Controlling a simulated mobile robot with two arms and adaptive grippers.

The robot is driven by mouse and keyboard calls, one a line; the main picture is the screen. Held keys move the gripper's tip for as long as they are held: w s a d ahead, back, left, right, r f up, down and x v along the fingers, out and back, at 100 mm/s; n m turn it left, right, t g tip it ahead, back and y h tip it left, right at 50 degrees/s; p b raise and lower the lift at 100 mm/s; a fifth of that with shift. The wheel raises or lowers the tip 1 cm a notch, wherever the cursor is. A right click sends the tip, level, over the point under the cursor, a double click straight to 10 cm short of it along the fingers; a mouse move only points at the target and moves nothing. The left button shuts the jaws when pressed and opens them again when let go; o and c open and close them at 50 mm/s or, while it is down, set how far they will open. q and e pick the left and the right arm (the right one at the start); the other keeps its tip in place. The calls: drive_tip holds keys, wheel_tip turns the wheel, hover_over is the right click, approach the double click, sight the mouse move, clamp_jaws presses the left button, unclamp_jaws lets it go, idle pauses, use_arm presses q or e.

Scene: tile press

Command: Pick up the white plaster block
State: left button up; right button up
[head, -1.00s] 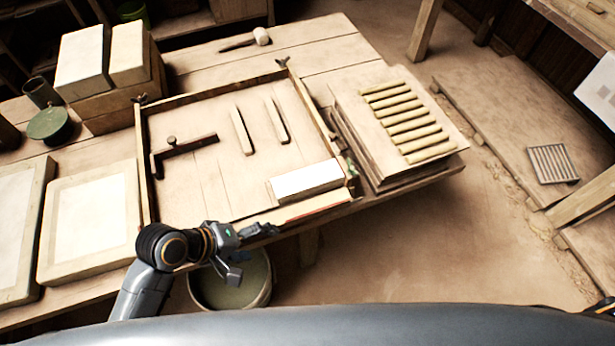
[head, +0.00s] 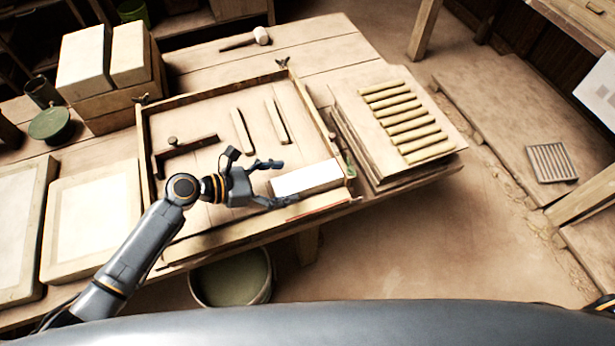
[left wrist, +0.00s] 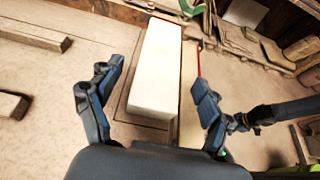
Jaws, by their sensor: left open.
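The white plaster block (head: 306,179) lies flat in the near right corner of the wooden frame on the table. In the left wrist view the block (left wrist: 157,65) runs away from me between my fingers. My left gripper (head: 281,182) is open at the block's left end in the head view. In the left wrist view my left gripper (left wrist: 152,98) has one finger on each side of the block, with gaps to both. A dark part of what looks like my right arm shows at the right of the left wrist view; its fingers are too small to read.
The wooden frame's raised rails (head: 310,105) surround the block's corner. Thin wooden strips (head: 242,131) and a dark bar with a knob (head: 184,150) lie inside it. A board with several clay rolls (head: 411,125) is to the right. A bucket (head: 232,278) stands below the front edge.

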sight(306, 178)
use_arm(q)
drive_tip(key=shift+x, duration=0.9)
drive_tip(key=shift+p+x, duration=0.65)
drive_tip(key=shift+x, duration=2.1)
drive_tip(key=shift+r, duration=0.25)
drive_tip(key=c, duration=1.6)
